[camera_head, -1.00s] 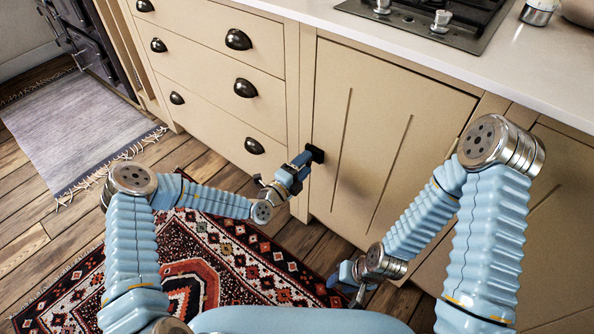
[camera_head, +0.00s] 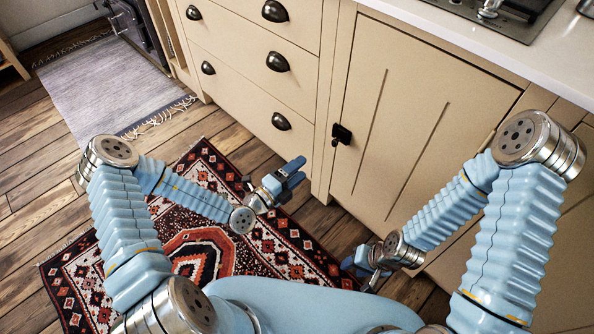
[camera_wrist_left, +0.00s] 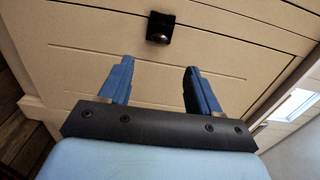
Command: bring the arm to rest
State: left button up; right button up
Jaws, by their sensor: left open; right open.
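My left gripper (camera_head: 290,178) is open and empty in front of the cream cabinets, over the patterned rug. Its two blue fingers (camera_wrist_left: 158,80) stand apart in the left wrist view, with nothing between them. The dark latch (camera_head: 342,134) on the cabinet door is up and to the right of this gripper and apart from it; it also shows in the left wrist view (camera_wrist_left: 160,27). My right gripper (camera_head: 364,268) is low in front of the cabinet door, open, partly hidden by its own wrist.
The cabinet door (camera_head: 410,120) appears closed. Drawers with dark cup handles (camera_head: 277,62) are to its left. A white worktop (camera_head: 470,38) with a hob (camera_head: 500,12) is above. A patterned rug (camera_head: 270,235) and a grey rug (camera_head: 110,85) lie on the wooden floor.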

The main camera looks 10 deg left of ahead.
pick_arm(q)
jog(key=shift+d, duration=0.1)
jog(key=s+d+m+g+h, duration=0.5)
jog(key=s+d+m+g, duration=0.25)
jog(key=m, duration=0.25)
jog(key=s+d+f+m+g+y, duration=0.1)
jog(key=s+f+m+g, duration=0.2)
jog(key=s+m+g, duration=0.3)
jog(key=s+f+m+g+y, duration=0.1)
jog(key=s+f+m+g, duration=0.15)
jog(key=s+m, duration=0.5)
jog(key=s+a+f+m+g+y, duration=0.2)
jog(key=s+a+f+m+y, duration=0.2)
jog(key=a+f+m+y, duration=0.7)
jog(key=w+r+m+t+h, duration=0.1)
jog(key=w+r+m+t, duration=0.2)
jog(key=m, duration=0.8)
jog(key=shift+w+d+r+t+h, duration=0.3)
jog(key=shift+w+r+t, duration=0.15)
jog(key=shift+w, duration=0.6)
